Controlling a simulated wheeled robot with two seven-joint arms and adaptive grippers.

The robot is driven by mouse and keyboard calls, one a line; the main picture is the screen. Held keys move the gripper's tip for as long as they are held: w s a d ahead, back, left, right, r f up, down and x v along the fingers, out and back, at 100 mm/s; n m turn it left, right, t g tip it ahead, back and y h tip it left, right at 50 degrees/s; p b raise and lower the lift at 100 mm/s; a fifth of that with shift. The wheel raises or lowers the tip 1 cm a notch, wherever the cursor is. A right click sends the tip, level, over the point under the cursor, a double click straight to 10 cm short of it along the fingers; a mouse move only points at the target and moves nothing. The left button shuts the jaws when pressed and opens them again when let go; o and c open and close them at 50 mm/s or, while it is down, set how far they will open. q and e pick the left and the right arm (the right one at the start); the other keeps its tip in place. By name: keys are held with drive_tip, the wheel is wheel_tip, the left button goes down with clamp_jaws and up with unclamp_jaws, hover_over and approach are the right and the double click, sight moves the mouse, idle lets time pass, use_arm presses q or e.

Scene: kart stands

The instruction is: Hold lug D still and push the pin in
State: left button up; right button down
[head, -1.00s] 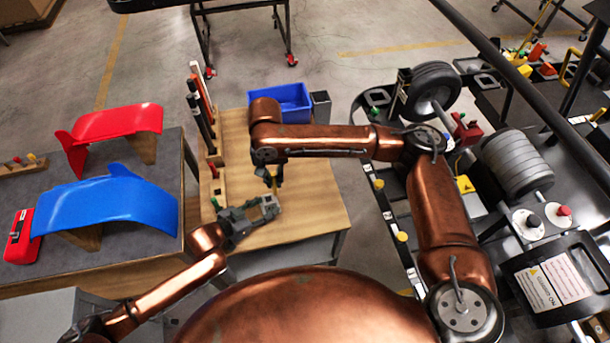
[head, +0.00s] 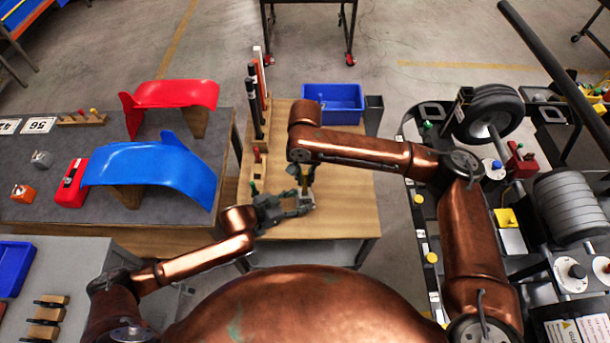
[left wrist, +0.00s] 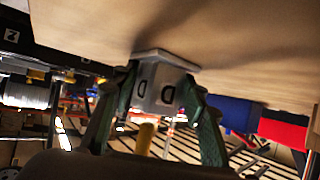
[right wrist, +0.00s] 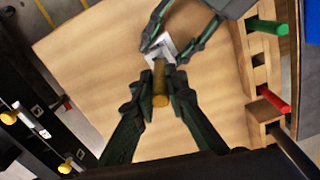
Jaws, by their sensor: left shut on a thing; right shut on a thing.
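Lug D (left wrist: 154,84) is a pale grey block marked D on a square base plate, standing on the wooden bench top. It also shows in the right wrist view (right wrist: 153,48). My left gripper (left wrist: 162,90) is shut on the lug, with a finger at either side. The yellow pin (right wrist: 160,84) is in my right gripper (right wrist: 161,78), which is shut on it beside the lug. The pin's front end meets the lug's near side in the right wrist view. How deep it sits is hidden. The pin also shows in the head view (head: 304,178).
A rack with red and green handled tools (right wrist: 270,98) stands along the bench edge. A blue bin (head: 333,102) is at the back of the bench. Red (head: 175,94) and blue (head: 150,172) panels stand on the left table. The wheeled kart stand is at right.

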sight(305, 188)
drive_tip(key=shift+f, duration=2.9)
drive_tip(key=c, duration=1.8)
unclamp_jaws()
drive_tip(key=shift+c, duration=0.2)
wheel_tip(305, 188, up, 12)
drive_tip(key=shift+f, duration=0.1)
use_arm(q)
drive_tip(key=o, duration=1.1)
